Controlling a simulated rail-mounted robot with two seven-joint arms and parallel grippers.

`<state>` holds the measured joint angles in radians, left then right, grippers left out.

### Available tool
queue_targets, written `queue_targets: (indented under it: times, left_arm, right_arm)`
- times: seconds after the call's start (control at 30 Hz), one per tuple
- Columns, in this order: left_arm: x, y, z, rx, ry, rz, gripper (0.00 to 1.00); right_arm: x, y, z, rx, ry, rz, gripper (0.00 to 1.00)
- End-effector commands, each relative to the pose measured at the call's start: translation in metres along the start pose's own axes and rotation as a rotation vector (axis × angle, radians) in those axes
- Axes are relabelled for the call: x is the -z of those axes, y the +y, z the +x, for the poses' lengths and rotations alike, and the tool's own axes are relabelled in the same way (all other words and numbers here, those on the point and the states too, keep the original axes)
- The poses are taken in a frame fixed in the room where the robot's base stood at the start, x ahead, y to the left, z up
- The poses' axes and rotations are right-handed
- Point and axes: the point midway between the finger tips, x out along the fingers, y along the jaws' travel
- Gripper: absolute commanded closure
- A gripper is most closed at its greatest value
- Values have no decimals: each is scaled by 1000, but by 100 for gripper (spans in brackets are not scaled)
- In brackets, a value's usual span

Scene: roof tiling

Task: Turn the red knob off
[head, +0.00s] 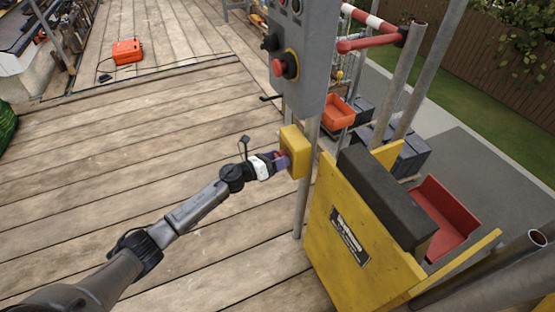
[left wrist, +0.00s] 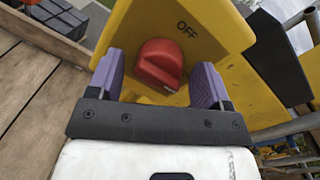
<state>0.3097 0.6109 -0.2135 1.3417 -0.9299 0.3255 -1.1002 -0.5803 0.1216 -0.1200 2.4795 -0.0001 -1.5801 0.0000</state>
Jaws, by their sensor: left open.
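The red knob (left wrist: 158,64) sits on the face of a yellow box (left wrist: 215,20) in the left wrist view, with the word OFF printed beside it. In the head view the yellow box (head: 296,150) is fixed to a grey post, and the knob is mostly hidden by my gripper. My left gripper (head: 282,161) is at the box face. In the left wrist view its purple fingers (left wrist: 157,82) are spread open on either side of the knob, with visible gaps between them and the knob. My right gripper is not in view.
A grey control panel (head: 312,55) with a red button (head: 285,66) hangs above the box. A yellow panel with a black top (head: 365,225) stands to the right. An orange case (head: 126,51) lies far back on the wooden deck (head: 150,120).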

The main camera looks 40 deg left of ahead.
Motion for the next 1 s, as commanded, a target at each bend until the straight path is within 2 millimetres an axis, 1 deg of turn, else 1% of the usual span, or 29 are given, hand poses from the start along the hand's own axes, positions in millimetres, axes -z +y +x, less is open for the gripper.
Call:
queue_targets:
  times: [0.17, 0.6, 0.67, 0.87, 1.0]
  left_arm:
    - [0, 0, 0, 0, 0, 0, 27]
    - [0, 0, 0, 1, 0, 0, 69]
    - [0, 0, 0, 1, 0, 0, 74]
    - [-2, -1, 0, 1, 1, -19, 74]
    - [-4, -2, 0, -2, 5, -72, 74]
  right_arm:
    - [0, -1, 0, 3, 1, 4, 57]
    - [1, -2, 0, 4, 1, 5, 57]
    - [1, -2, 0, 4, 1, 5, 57]
    - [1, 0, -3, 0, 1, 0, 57]
    - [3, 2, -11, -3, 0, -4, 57]
